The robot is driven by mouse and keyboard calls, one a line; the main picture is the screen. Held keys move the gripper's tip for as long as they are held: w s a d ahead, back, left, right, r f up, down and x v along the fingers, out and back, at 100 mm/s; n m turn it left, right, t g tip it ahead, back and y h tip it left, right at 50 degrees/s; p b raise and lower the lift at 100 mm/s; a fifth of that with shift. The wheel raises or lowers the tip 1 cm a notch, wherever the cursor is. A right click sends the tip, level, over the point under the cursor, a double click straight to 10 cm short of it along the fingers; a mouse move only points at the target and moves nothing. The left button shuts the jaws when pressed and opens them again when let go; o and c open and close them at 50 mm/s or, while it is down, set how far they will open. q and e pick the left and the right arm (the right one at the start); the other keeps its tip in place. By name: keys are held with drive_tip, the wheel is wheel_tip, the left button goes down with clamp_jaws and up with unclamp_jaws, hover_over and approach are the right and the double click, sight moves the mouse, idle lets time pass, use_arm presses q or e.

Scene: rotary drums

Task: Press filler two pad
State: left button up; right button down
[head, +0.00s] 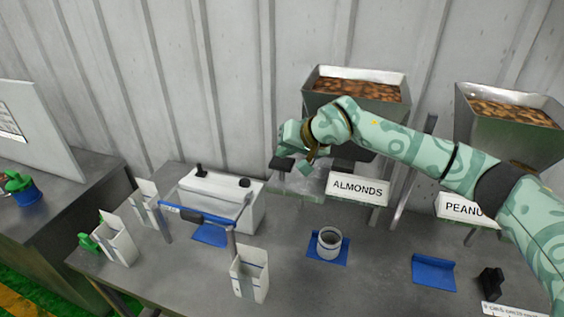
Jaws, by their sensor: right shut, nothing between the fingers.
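My right gripper (294,165) reaches in from the right and is shut and empty. It is beside the hopper of almonds (357,88), just left of its lower part and above the table. A small dark flat piece (280,163) shows at the fingertips; I cannot tell whether it is a pad or part of the gripper, or whether they touch. The almonds sign (358,187) hangs below the hopper. A second hopper (508,118) stands to the right with a partly hidden sign reading "PEANU" (460,207). No label reading filler two is legible. My left gripper is not in view.
A grey cup (329,242) stands on a blue mat below the almonds hopper. Another blue mat (434,271) is empty. A white box with black knobs (212,190), a blue-handled frame (196,216) and several white pouches (249,274) occupy the left of the table.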

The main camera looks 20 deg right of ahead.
sight(285, 163)
drive_tip(key=shift+f, duration=0.25)
drive_tip(key=shift+f+b, duration=1.3)
drive_tip(key=shift+f, duration=0.4)
idle(1.3)
drive_tip(key=shift+r, duration=0.1)
drive_tip(key=shift+r+p, duration=1.35)
drive_tip(key=shift+r, duration=0.65)
drive_tip(key=shift+r, duration=0.1)
wheel_tip(285, 163, up, 5)
drive_tip(key=p, duration=0.3)
